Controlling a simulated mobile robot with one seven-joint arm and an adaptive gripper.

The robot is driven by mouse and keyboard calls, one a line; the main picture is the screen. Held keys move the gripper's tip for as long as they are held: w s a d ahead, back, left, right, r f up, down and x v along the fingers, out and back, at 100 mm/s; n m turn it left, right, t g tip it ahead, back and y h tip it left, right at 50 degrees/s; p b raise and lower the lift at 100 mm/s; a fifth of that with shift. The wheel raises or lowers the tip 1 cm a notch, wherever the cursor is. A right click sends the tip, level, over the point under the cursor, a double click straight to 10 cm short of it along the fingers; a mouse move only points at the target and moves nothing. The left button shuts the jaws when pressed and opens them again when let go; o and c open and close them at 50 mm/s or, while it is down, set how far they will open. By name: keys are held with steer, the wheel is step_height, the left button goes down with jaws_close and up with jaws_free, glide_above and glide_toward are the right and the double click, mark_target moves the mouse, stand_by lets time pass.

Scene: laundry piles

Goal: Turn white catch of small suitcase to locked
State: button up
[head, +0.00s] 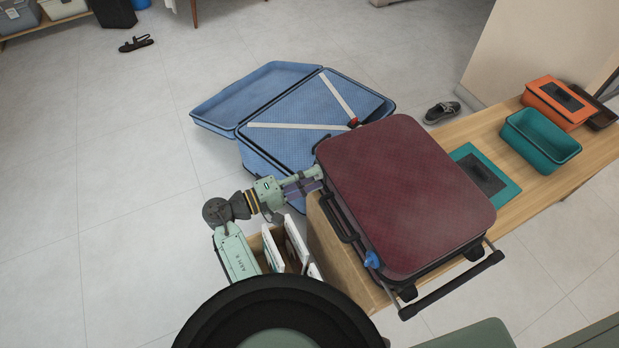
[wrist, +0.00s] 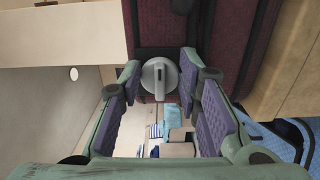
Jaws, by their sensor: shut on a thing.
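The small suitcase (head: 410,195) is dark red and lies closed on the wooden bench; its dark red side also fills the top of the wrist view (wrist: 222,45). The white catch (wrist: 158,77) is a round, pale grey-white knob with a raised ridge, which points up and down in the wrist view. My gripper (wrist: 160,82) has its fingertips on both sides of this knob and is shut on it. In the head view my gripper (head: 312,178) reaches the suitcase's left side, and the white catch is hidden. A blue catch (head: 372,260) shows at the near corner.
A large blue suitcase (head: 290,140) lies open on the floor behind. A black handle (head: 340,218) sticks out from the suitcase's side near my arm. A teal bin (head: 541,141) and an orange box (head: 557,100) stand farther along the bench (head: 462,133).

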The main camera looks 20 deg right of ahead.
steer(key=o, duration=1)
steer(key=shift+o, duration=0.2)
steer(key=s+a, duration=0.2)
steer(key=a, duration=0.9)
steer(key=shift+s+a, duration=0.15)
steer(key=shift+a, duration=0.25)
